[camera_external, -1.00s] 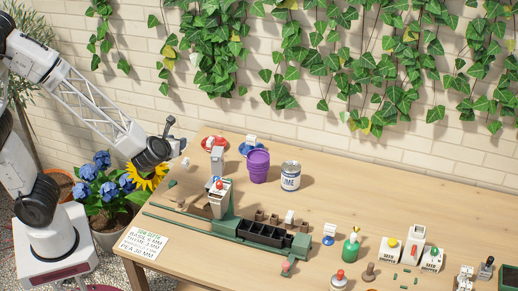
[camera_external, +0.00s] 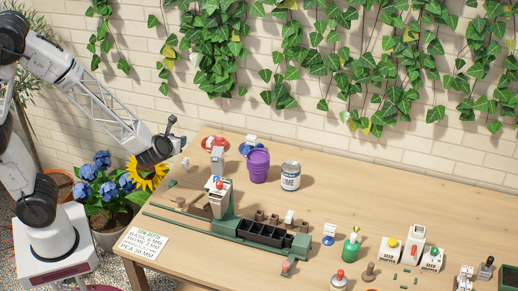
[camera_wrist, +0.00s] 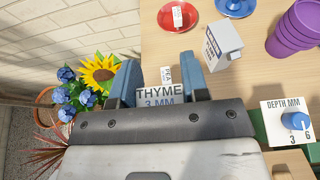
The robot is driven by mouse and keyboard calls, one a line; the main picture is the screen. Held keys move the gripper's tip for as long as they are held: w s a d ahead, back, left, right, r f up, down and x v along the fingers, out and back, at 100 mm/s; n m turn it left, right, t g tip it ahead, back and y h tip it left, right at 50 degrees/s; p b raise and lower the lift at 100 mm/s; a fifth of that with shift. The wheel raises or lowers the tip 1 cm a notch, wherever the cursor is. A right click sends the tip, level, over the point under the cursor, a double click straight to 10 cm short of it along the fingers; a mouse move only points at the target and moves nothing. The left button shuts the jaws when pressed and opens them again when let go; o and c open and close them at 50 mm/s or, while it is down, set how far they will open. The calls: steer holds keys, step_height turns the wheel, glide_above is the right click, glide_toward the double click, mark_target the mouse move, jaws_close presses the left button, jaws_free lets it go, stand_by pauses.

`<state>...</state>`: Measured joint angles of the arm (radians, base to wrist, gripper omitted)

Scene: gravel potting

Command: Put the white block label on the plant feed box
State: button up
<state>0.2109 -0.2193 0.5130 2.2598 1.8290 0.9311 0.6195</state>
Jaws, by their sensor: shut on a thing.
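My gripper (camera_wrist: 161,88) is shut on a white block label (camera_wrist: 160,97) reading "THYME 3 MM", gripped between its two blue-grey fingers.
A small white "PEA" label (camera_wrist: 167,74) stands near the table edge. Red (camera_wrist: 174,15) and blue (camera_wrist: 236,6) saucers bear white labels. A purple pot stack (camera_external: 258,166), a lime tin (camera_external: 290,176) and a green seeder with black tray (camera_external: 263,234) stand nearby. The table's back right is clear.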

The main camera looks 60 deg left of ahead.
steer(key=shift+f, duration=0.1)
stand_by(0.3)
glide_above(217, 150)
steer(key=shift+f, duration=0.7)
steer(key=shift+f, duration=0.1)
stand_by(0.4)
steer(key=shift+f, duration=1.7)
steer(key=shift+f, duration=0.1)
steer(key=o, duration=0.9)
steer(key=v, duration=1.2)
